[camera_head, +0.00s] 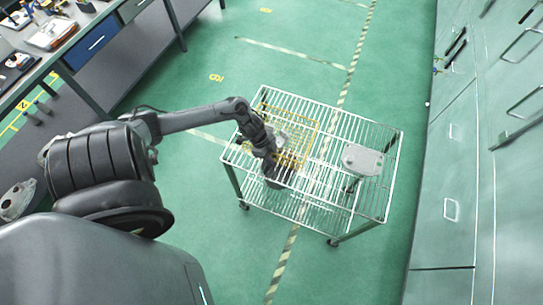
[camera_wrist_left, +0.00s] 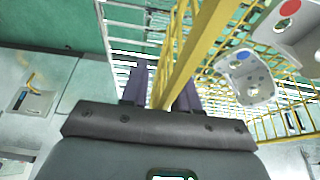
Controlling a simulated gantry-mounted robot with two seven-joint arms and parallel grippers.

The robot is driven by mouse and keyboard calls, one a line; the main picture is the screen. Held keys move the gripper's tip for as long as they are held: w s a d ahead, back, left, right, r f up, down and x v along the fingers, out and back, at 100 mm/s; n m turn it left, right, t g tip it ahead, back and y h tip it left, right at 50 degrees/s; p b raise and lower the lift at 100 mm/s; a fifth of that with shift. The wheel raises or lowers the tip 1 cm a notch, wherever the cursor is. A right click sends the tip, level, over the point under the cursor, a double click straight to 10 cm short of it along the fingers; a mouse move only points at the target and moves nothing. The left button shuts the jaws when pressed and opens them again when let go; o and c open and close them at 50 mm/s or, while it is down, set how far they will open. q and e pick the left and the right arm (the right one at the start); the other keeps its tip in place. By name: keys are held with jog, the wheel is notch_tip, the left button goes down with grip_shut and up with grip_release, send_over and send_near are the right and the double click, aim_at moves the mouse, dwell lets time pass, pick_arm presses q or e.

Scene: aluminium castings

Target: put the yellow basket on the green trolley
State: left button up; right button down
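The trolley (camera_head: 335,208) is a pale, grey-green wire-shelf frame on wheels, in the middle of the head view. The yellow basket (camera_head: 305,127) is an open wire basket, seen over the left part of the trolley's top shelf. Whether it rests there or hangs just above I cannot tell. My left gripper (camera_head: 272,178) is at the basket's near side. In the left wrist view, the fingers (camera_wrist_left: 162,92) lie on both sides of a yellow basket bar (camera_wrist_left: 187,60) and look closed on it. Castings with a blue dot (camera_wrist_left: 240,76) and a red dot (camera_wrist_left: 293,30) show at the basket. My right gripper is out of view.
A grey casting (camera_head: 362,160) sits on the trolley's right part. A workbench (camera_head: 95,42) with parts stands at the upper left. Grey-green cabinets (camera_head: 470,170) line the right side. Green floor is free around the trolley.

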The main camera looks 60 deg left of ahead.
pick_arm(q)
jog(key=shift+o, duration=0.2)
jog(key=shift+r, duration=0.1)
jog(key=shift+r, duration=0.15)
jog(key=p+v, duration=0.1)
jog(key=v, duration=1)
jog(key=w+d+n+t+y, duration=0.2)
jog(key=d+t+y, duration=0.1)
jog(key=d, duration=1.1)
jog(key=s+d+r+n+g, duration=0.2)
jog(key=s+d+r+n, duration=0.3)
jog(key=d+r, duration=0.3)
jog(key=shift+s+d+n+p, duration=0.3)
jog(key=shift+s+d, duration=0.35)
jog(key=shift+d, duration=0.35)
jog(key=shift+r, duration=0.1)
